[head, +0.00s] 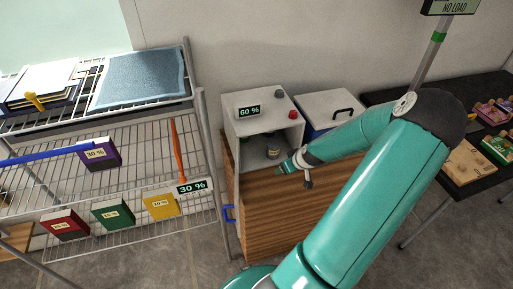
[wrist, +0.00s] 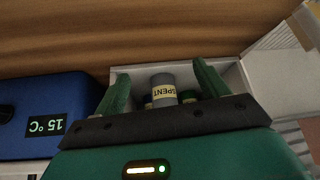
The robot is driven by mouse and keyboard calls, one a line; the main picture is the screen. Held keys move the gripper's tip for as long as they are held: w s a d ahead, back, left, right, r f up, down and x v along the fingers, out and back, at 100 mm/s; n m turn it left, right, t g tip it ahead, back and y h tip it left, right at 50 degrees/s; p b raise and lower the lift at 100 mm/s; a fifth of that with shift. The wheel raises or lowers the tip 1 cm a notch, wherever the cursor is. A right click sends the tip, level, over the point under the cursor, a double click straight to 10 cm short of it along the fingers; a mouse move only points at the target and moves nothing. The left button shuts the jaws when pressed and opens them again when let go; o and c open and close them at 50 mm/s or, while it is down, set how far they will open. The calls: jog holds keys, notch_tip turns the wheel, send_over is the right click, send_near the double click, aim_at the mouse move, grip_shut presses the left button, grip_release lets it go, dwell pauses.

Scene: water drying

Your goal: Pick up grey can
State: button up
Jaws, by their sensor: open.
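A grey can (wrist: 164,80) with a pale "SPENT" label shows in the wrist view, between the two green fingers of my gripper (wrist: 162,88). The picture shows the label upside down. The can's lower part is hidden behind the gripper's dark front edge. In the head view a grey can (head: 273,152) stands inside the open-fronted white box (head: 255,125), and my gripper (head: 282,168) is in front of that opening. My gripper is open. I cannot tell whether a finger touches the can.
Partly hidden darker and green items sit close to the can. A blue box with a white lid (head: 325,108) stands right of the white box, on the wooden cabinet (head: 290,205). A wire rack (head: 205,130) with coloured boxes is at left. A black table (head: 480,185) is at right.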

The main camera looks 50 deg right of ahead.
aim_at(277, 148)
jog(key=shift+s+d+r, duration=0.1)
jog(key=shift+s+d, duration=0.25)
jog(key=shift+s, duration=0.45)
jog(key=shift+w+d+r, duration=0.1)
jog(key=shift+w+r, duration=0.1)
jog(key=w, duration=0.2)
jog(key=w+d, duration=0.1)
jog(key=w, duration=0.2)
jog(key=w+d, duration=0.1)
jog(key=w, duration=0.1)
jog(key=shift+w+d+f, duration=0.2)
jog(key=shift+f, duration=0.15)
jog(key=shift+w+d, duration=0.1)
jog(key=shift+r, duration=0.25)
jog(key=w, duration=0.3)
jog(key=shift+d+f, duration=0.2)
jog(key=shift+d, duration=0.2)
jog(key=x, duration=0.3)
jog(key=shift+d+r, duration=0.15)
jog(key=shift+s, duration=0.1)
